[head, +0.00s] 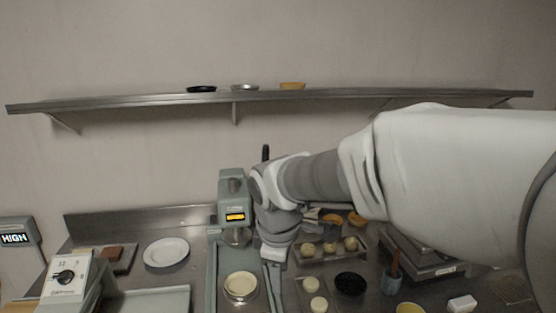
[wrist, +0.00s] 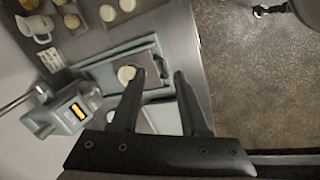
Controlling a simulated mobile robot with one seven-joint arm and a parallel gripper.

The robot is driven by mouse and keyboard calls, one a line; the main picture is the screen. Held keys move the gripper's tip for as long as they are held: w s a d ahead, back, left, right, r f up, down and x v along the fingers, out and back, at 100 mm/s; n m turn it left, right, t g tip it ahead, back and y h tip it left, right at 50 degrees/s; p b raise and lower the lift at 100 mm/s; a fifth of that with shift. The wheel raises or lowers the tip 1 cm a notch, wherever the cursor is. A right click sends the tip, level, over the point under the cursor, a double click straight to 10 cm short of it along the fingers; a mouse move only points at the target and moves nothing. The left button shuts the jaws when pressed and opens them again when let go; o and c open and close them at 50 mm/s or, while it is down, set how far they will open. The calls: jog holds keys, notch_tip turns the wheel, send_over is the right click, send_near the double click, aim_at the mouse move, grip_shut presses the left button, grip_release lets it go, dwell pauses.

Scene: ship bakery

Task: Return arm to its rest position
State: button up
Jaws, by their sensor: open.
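My arm reaches in from the right in the head view and bends down at the wrist. My gripper (head: 273,272) points down above the counter, just right of the green-grey machine (head: 233,198) with the lit orange display. In the wrist view the two black fingers (wrist: 158,76) stand apart with nothing held between them. The machine's bed with a pale round piece (head: 240,284) lies to the left of my gripper. The pale round piece also shows in the wrist view (wrist: 126,74), near the left fingertip. My arm hides part of the counter's right side.
A white plate (head: 166,252) and a dial box (head: 66,276) stand left. A wall shelf (head: 330,95) spans above. Open floor (wrist: 255,80) lies beyond the counter edge.

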jog(key=s+d+r+m+t, duration=0.2)
jog(key=s+d+r+m, duration=0.2)
jog(key=s+d+m, duration=1)
jog(key=shift+s+r+m+t, duration=0.25)
jog(key=shift+s+m, duration=0.35)
jog(key=shift+s, duration=0.35)
